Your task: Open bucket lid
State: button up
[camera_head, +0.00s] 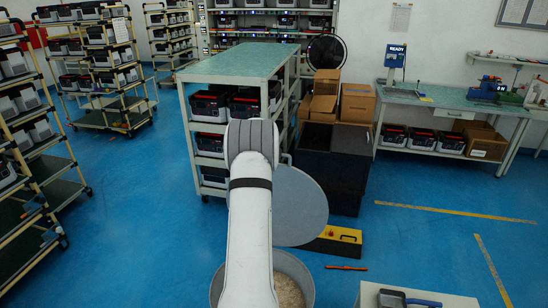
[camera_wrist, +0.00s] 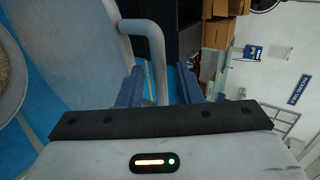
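The grey bucket (camera_head: 302,266) stands on the floor at the bottom centre of the head view, with pale grainy contents. Its round grey lid (camera_head: 303,205) is tilted up behind my arm, clear of most of the opening. In the wrist view the lid (camera_wrist: 75,55) fills the upper left, with its looped grey handle (camera_wrist: 152,38) at its edge. My gripper (camera_wrist: 160,85) has blue fingers apart. One leg of the handle runs down between them, nearer the left finger, with a gap to the right one. My arm hides the gripper in the head view.
A green-topped bench (camera_head: 235,66) with battery units stands behind the lid. Dark bins and cardboard boxes (camera_head: 358,101) are to its right. A yellow-black case (camera_head: 335,241) and a red tool (camera_head: 346,267) lie on the floor. Open blue floor is at right.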

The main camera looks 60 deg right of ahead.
jog(key=shift+b+v, duration=0.45)
jog(key=shift+v, duration=2.1)
jog(key=w+a+r+m+y+b, duration=0.1)
jog(key=a+r+m, duration=0.2)
jog(key=a+m, duration=0.5)
jog(key=w+a+r+m+b, duration=0.1)
jog(key=w+a+r+m, duration=0.3)
jog(key=a, duration=0.9)
jog(key=s+a+r+m+y+b, duration=0.1)
jog(key=a+r+m, duration=0.1)
jog(key=a+m, duration=0.65)
jog(key=s+a+f+m+y+b, duration=0.1)
jog(key=s+a+m, duration=0.5)
jog(key=a, duration=0.6)
jog(key=s+a+f+m+y+b, duration=0.1)
jog(key=s+a+f+m+y, duration=0.2)
jog(key=a, duration=0.9)
jog(key=s+a+f+m+y+b, duration=0.1)
jog(key=s+a+m+y, duration=0.3)
jog(key=s+a+m, duration=0.6)
jog(key=shift+a+f, duration=0.85)
jog(key=shift+a, duration=0.4)
